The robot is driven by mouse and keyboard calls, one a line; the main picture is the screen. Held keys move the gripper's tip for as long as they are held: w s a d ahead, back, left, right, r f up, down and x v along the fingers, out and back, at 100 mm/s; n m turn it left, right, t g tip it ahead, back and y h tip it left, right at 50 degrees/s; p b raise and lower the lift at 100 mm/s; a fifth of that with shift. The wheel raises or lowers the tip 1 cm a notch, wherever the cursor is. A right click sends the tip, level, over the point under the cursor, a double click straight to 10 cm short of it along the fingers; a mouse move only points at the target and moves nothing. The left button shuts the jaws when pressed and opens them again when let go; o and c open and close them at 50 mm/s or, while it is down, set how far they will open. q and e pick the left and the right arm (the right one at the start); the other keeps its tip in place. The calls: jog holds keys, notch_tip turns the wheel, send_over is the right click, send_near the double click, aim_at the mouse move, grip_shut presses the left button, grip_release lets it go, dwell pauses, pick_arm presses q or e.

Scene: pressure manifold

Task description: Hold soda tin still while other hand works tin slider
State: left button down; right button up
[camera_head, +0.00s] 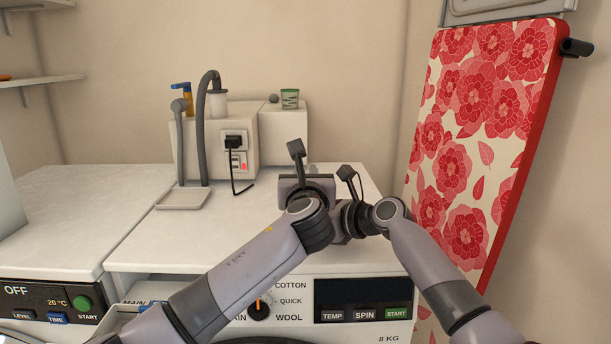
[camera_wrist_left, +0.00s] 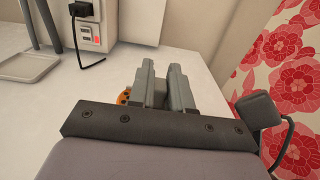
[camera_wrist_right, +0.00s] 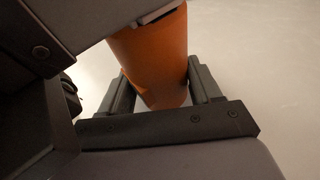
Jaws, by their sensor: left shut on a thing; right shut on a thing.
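The orange soda tin (camera_wrist_right: 158,55) stands between the fingers of my right gripper (camera_wrist_right: 162,85) in the right wrist view. They are shut on its sides, and its top is covered by my left gripper. An orange edge of the tin (camera_wrist_left: 123,97) shows beside the fingers of my left gripper (camera_wrist_left: 163,75) in the left wrist view. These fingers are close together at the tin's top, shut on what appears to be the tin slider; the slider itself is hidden. In the head view my arms meet over the washer top, and my left gripper (camera_head: 306,186) hides the tin.
The white washer top (camera_head: 240,225) is clear around the grippers. Behind stand a white box (camera_head: 215,150) with a grey hose, a plug and cord, a small tray (camera_head: 184,199) and a green-labelled tub (camera_head: 290,98). A red floral ironing board (camera_head: 475,140) leans close on the right.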

pick_arm(q)
jog(key=shift+a, duration=1.8)
pick_arm(e)
jog(key=shift+d, duration=0.1)
pick_arm(q)
jog(key=c, duration=1.1)
grip_release()
jog(key=shift+s+d, duration=0.1)
jog(key=shift+s, duration=0.45)
jog(key=s, duration=1.1)
